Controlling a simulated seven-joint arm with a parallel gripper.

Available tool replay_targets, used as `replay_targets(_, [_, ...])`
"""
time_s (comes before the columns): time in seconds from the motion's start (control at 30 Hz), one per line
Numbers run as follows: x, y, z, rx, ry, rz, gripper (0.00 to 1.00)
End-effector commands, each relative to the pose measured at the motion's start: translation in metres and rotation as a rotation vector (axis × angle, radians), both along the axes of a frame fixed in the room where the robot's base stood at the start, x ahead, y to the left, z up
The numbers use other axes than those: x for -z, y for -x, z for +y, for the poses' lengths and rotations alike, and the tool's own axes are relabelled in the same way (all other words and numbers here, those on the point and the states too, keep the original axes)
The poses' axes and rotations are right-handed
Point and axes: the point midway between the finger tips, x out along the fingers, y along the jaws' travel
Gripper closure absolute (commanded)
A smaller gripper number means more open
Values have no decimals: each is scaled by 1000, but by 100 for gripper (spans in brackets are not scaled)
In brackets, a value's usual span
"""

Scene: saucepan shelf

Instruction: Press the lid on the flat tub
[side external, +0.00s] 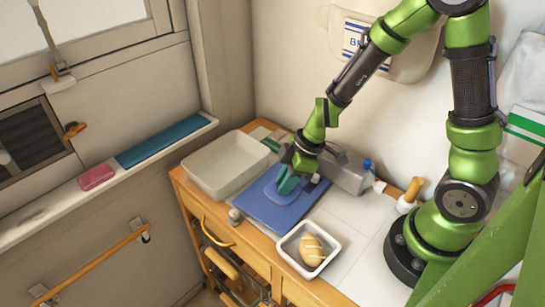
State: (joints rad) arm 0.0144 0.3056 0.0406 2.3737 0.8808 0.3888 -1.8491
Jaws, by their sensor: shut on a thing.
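My gripper (287,184) is low over the blue board (277,219), its teal fingertips pointing down. It is shut on a lighter blue, flat piece that looks like the lid (270,190). The lid is at or just above the board; I cannot tell if it touches. My wrist and fingers hide part of it. A shallow white tub (285,243) with a bread roll (312,249) in it stands in front of the board, at the counter's front right. It is open on top, and the gripper is apart from it. I cannot tell if another tub is under the lid.
A large white basin (225,163) stands left of the board. A grey metal box (346,172) is behind the gripper, near the wall. A small jar (234,216) sits at the board's left front corner. A wooden-handled tool (412,192) stands near my base. The counter's middle right is clear.

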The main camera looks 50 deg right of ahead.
Motion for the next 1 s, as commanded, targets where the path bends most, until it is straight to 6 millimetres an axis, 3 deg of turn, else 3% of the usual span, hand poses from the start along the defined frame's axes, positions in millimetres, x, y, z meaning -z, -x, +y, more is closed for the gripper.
replay_targets(0.5, [-81,-1,0,0,0,-6,100])
replay_targets(0.63, [-84,-1,2,-6,4,17,100])
replay_targets(0.77, [-86,-30,7,-24,15,17,100])
replay_targets(1.0, [-96,-109,23,-11,20,9,100])
